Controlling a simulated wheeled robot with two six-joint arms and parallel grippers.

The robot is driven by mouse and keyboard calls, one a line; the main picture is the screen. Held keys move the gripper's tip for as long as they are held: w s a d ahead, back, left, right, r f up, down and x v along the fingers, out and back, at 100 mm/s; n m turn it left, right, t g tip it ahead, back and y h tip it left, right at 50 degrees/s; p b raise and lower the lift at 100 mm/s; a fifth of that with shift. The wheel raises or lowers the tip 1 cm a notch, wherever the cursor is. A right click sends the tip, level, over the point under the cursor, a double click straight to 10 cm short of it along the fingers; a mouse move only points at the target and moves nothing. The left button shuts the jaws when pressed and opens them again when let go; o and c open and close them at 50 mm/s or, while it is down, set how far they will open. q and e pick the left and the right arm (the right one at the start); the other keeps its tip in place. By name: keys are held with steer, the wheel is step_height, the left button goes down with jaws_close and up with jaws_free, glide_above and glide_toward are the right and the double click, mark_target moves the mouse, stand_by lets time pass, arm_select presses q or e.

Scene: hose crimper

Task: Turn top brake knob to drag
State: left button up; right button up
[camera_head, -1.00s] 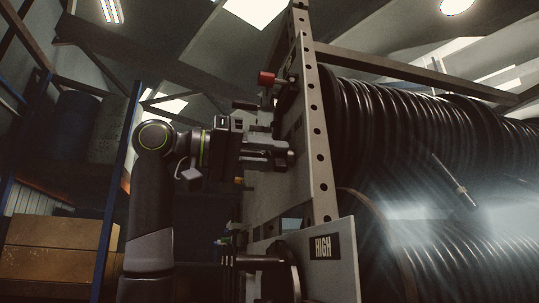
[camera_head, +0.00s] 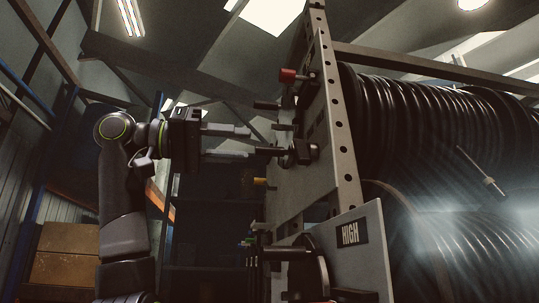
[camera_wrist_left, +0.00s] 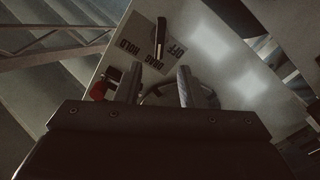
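The plate of the reel stand (camera_head: 300,175) carries several knobs and handles. A dark knob (camera_head: 302,152) with a thick shaft sticks out from it towards my left gripper. My left gripper (camera_head: 250,142) is open, with its fingers apart and pointing at the plate; its lower finger overlaps the shaft, and I cannot tell whether they touch. In the left wrist view the open fingers (camera_wrist_left: 160,88) straddle a dark curved part, with labels OFF, DRAG and HOLD (camera_wrist_left: 152,61) beyond. A black handle (camera_wrist_left: 160,38) stands by the labels. My right gripper is not in view.
A red knob (camera_head: 288,76) sits higher on the stand and also shows in the left wrist view (camera_wrist_left: 98,90). A HIGH label plate (camera_head: 350,233) and large hose coils (camera_head: 430,120) are to the right. Shelving with boxes (camera_head: 65,265) is left.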

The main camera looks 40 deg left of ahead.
arm_select(q)
steer(key=v, duration=0.7)
steer(key=shift+w, duration=0.15)
stand_by(0.3)
